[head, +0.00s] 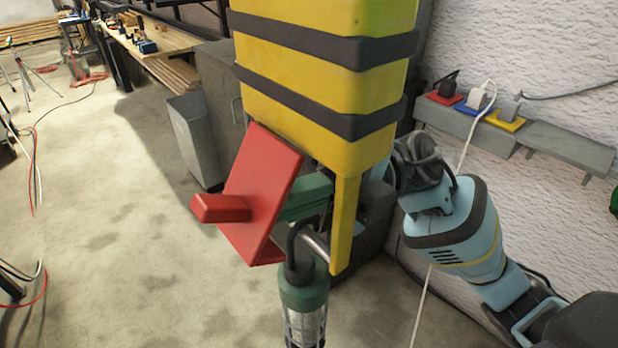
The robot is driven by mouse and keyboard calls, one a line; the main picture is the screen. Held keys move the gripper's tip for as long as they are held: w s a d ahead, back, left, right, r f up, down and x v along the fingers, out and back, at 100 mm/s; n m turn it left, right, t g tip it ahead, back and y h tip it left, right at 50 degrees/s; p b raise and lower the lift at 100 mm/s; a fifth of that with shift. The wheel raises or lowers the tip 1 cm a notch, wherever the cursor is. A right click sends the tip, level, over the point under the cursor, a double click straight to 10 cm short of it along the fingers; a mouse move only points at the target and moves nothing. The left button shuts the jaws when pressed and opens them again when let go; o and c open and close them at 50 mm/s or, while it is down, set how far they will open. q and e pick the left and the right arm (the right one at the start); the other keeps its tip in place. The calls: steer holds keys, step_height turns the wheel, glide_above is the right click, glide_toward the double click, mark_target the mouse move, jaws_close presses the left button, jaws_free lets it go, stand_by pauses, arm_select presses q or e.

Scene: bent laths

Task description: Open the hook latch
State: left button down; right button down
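A yellow box with black bands (320,75) fills the top middle of the head view. A red plate with a protruding block (262,195) sits tilted below its lower left edge. A green bar (305,197) runs behind the plate, and a short metal rod (314,243) shows beneath it. A yellow strip (345,225) hangs down from the box. I cannot tell which of these parts is the hook latch. My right arm comes in from the right, its wrist (425,175) beside the box; its fingers are hidden behind the box. My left gripper is out of view.
A green caged work lamp (303,300) hangs by its dark hook near the metal rod. A wall shelf (560,145) with plugs on coloured pads stands at the right. A grey bin (195,140) stands behind left. The floor at the left is largely open, with cables.

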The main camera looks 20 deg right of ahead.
steer(key=shift+d, duration=0.1)
steer(key=shift+w+d+f, duration=0.15)
steer(key=shift+d, duration=0.1)
steer(key=b+v, duration=0.2)
steer(key=v, duration=0.5)
